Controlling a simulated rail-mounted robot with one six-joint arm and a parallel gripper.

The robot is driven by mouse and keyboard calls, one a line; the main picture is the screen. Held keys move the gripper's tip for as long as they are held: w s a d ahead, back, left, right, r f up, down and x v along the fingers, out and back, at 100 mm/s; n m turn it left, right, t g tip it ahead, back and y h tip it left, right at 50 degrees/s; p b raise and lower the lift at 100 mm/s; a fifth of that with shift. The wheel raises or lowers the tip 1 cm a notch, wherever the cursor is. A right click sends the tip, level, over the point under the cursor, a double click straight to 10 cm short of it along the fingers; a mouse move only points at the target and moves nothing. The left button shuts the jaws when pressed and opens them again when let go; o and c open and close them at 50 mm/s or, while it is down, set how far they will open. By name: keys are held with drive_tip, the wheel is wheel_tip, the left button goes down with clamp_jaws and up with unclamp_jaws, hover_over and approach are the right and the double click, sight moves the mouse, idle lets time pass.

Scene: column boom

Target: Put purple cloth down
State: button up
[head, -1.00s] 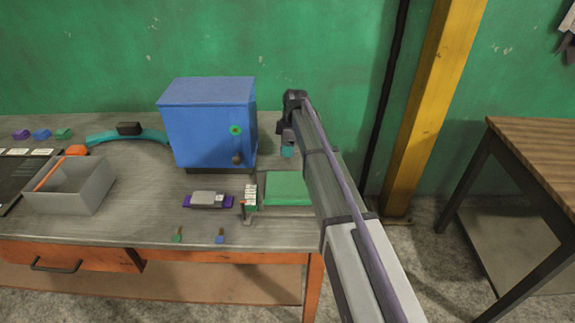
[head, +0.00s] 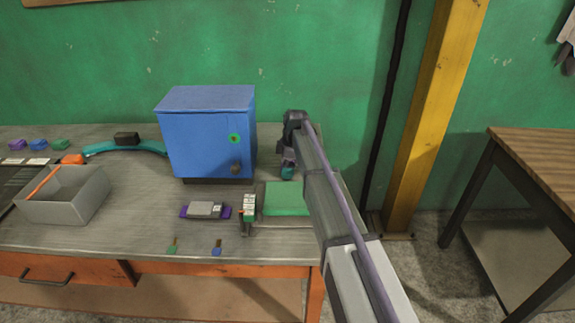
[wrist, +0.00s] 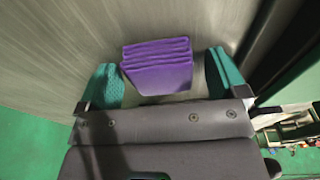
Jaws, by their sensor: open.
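The purple cloth (wrist: 158,66) is a folded, layered stack between the two teal fingertips in the wrist view. My gripper (wrist: 162,72) is open, with one finger on each side of the cloth. A narrow gap shows on the right side; on the left I cannot tell whether finger and cloth touch. Bare grey bench top shows around the cloth. In the head view my gripper (head: 287,172) points down over the bench, right of the blue cabinet and behind the green mat (head: 288,199). The arm and fingers mostly hide the cloth there.
The blue cabinet (head: 207,135) stands close to the left of my gripper. A grey device (head: 206,209) on a purple base and a small upright labelled block (head: 249,206) are in front. A grey open bin (head: 62,196) stands at the left. The green wall (head: 330,60) is behind.

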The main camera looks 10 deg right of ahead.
wheel_tip(320, 180, up, 12)
drive_tip(key=d+r+p, duration=0.1)
drive_tip(key=d+p, duration=0.1)
drive_tip(key=p, duration=1.1)
drive_tip(key=s+a+f+m+h, duration=0.1)
drive_tip(key=s+m, duration=1.4)
drive_tip(key=s, duration=1.9)
drive_tip(key=shift+a+m+h+b, duration=0.3)
drive_tip(key=shift+a+h+b, duration=0.1)
drive_tip(key=shift+a, duration=0.1)
drive_tip(key=shift+o, duration=0.4)
